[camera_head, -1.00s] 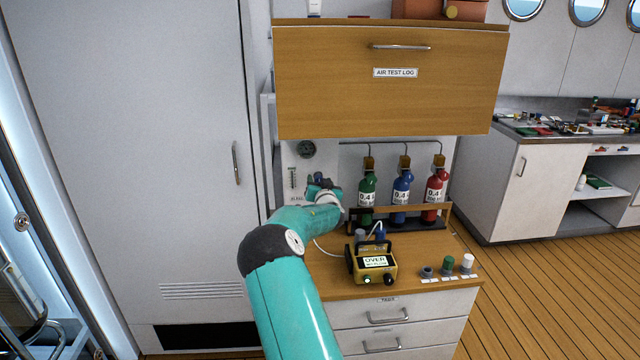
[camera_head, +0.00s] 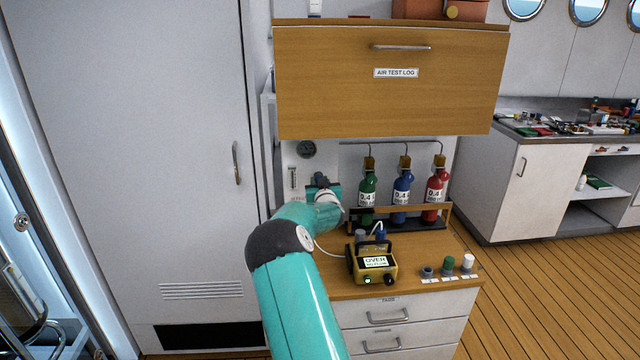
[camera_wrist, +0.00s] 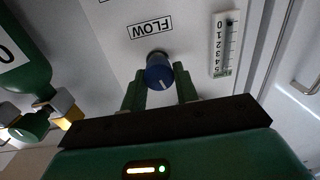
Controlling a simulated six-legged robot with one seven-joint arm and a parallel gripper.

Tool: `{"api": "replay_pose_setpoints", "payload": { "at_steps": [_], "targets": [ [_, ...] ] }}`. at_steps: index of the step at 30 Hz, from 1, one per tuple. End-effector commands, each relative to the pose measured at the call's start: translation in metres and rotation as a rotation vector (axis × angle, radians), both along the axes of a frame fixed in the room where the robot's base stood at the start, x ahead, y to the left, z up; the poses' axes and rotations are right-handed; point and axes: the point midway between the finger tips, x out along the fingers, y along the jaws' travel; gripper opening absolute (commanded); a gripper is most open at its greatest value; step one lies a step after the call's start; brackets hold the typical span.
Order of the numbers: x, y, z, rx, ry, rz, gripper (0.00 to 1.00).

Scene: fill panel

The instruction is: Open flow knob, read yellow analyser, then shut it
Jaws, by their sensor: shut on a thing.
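The blue flow knob (camera_wrist: 158,72) sits on the white panel beneath the FLOW label (camera_wrist: 150,27), which appears upside down in the wrist view. My gripper (camera_wrist: 160,82) is shut on the knob, one green finger on each side; a pale mark shows on its face. The scale gauge (camera_wrist: 224,42), numbered 0 to 5, has a dark float near its 0 end. In the head view my gripper (camera_head: 318,182) is at the panel, partly hidden by my arm. The yellow analyser (camera_head: 388,281) stands on the wooden counter; its lit screen reads OVER, with a smaller line below.
Green (camera_head: 368,186), blue (camera_head: 402,186) and red (camera_head: 436,188) bottles stand in a rack right of my gripper. Several small caps (camera_head: 448,263) line the counter's right front. A wooden AIR TEST LOG cabinet (camera_head: 390,100) overhangs the panel. A white hose runs to the analyser.

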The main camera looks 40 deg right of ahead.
Motion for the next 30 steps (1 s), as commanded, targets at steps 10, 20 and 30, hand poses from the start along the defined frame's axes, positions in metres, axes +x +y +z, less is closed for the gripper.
{"api": "replay_pose_setpoints", "payload": {
  "at_steps": [10, 20, 30],
  "targets": [
    [0.0008, 0.0015, -0.0009, -0.269, 0.186, 0.001, 0.07],
    [0.0016, 0.0027, -0.0019, -0.527, 0.362, 0.002, 0.07],
    [0.0017, 0.0031, -0.0027, -0.77, 0.529, 0.002, 0.07]
  ]
}}
